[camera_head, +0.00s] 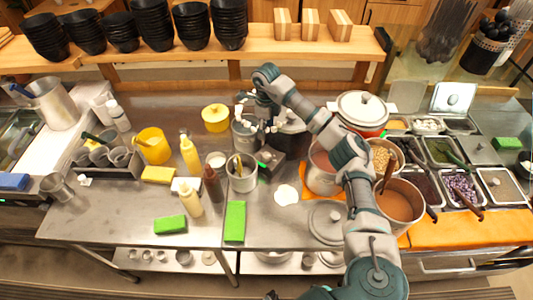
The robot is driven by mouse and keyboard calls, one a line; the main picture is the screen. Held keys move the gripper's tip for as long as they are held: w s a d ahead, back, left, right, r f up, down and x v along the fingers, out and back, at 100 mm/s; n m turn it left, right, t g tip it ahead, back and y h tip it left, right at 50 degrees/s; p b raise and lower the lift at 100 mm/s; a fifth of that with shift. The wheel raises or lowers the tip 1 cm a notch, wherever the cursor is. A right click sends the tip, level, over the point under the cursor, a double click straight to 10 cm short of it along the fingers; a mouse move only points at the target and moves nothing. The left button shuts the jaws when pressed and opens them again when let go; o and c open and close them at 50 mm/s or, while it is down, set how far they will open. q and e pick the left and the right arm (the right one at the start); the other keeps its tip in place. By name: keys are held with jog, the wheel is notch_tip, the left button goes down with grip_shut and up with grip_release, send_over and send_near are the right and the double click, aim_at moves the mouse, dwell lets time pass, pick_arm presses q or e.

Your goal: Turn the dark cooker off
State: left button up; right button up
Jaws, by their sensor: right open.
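A dark cooker (291,123) with a pale top stands at the back middle of the steel counter. My right forearm crosses in front of it and hides much of it. Its switch cannot be made out. My right gripper (257,117) is open and points down, just left of the dark cooker, over or beside a grey metal pot (244,134). Whether it touches either cannot be told. A red cooker with a white lid (362,110) stands to the right. My left gripper is not in view.
Soup pots (398,205) and topping trays (461,186) are at the right. A wooden shelf (190,56) with black bowls runs behind.

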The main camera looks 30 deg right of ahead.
aim_at(266, 155)
notch_tip(266, 155, down, 14)
jog(key=shift+f, duration=0.2)
jog(key=shift+a, duration=0.1)
jog(key=shift+c, duration=0.9)
jog(key=c, duration=1)
